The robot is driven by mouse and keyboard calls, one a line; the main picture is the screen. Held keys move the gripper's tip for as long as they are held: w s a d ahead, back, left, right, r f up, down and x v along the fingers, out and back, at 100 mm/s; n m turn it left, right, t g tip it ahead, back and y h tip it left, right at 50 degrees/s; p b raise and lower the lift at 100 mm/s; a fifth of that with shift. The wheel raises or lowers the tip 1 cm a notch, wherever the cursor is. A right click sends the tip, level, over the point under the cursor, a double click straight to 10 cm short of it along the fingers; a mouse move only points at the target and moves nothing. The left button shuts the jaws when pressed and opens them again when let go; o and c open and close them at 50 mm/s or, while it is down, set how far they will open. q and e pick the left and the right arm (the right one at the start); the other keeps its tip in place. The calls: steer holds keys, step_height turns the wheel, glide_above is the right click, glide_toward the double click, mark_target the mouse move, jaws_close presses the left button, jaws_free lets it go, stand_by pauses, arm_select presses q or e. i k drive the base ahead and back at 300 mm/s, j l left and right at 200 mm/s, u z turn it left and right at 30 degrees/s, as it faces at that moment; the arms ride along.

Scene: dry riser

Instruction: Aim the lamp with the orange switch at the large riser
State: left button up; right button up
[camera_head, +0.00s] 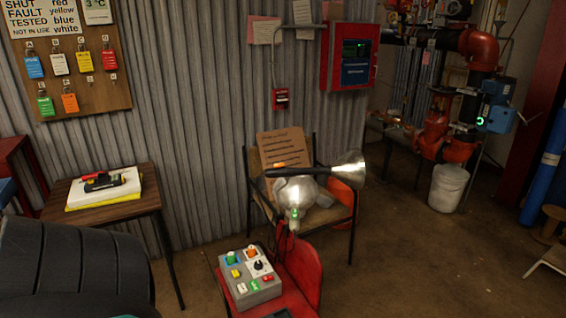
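A lamp with a silver cone-shaped shade (346,168) and a dark body has a small orange patch, seemingly its orange switch (280,164). Its shade opens to the right. A second lamp with a rounded silver shade (293,191) and a green patch (294,213) is just below it. Both appear in front of a wooden chair; their mounts are hard to make out. The large riser, seemingly the thick red and black pipework (481,48), stands at the right rear. Neither gripper is in view.
A grey control box (250,278) with coloured buttons sits on a red chair (305,270) in front. A wooden table (110,205) stands left. A large black ribbed shape fills the lower left. A white bucket (448,187) stands below the pipes. Floor at centre right is clear.

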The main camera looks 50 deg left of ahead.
mark_target(349, 169)
steer(key=u, duration=1.45)
steer(key=k, duration=0.45)
steer(key=z, duration=0.35)
steer(key=k+z, duration=0.15)
steer(key=z, duration=0.2)
steer(key=l+z, duration=0.1)
steer(key=z, duration=0.2)
steer(key=j+z, duration=0.2)
steer(key=z, duration=0.25)
steer(key=j+z, duration=0.25)
steer(key=z, duration=0.2)
steer(key=j, duration=1.4)
steer(key=k+j, duration=0.1)
steer(key=j, duration=1.3)
